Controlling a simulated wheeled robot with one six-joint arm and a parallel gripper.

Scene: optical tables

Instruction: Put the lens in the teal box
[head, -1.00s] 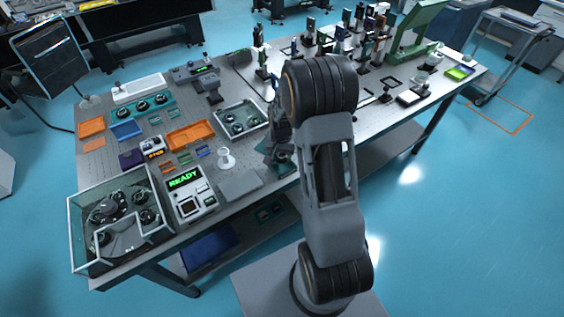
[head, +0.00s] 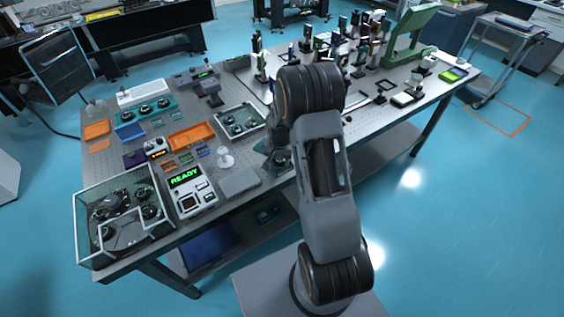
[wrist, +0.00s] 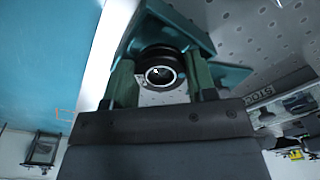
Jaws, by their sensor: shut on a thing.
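In the wrist view, my gripper (wrist: 155,88) has its two green fingers shut on the lens (wrist: 161,74), a round glass in a black ring. The teal box (wrist: 226,72) shows behind the lens, with its walls to either side of it. I cannot tell whether the lens is inside the walls or just above them. In the head view, the teal box (head: 264,146) is mostly hidden by my arm near the table's front edge. My gripper (head: 280,160) is over it there, and the lens cannot be made out.
A grey flat block (head: 239,182) and a white round stand (head: 225,158) are left of my gripper. A glass-walled tray (head: 239,121) stands behind. Upright optics (head: 305,45) crowd the table's back right. Floor beyond the front edge is clear.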

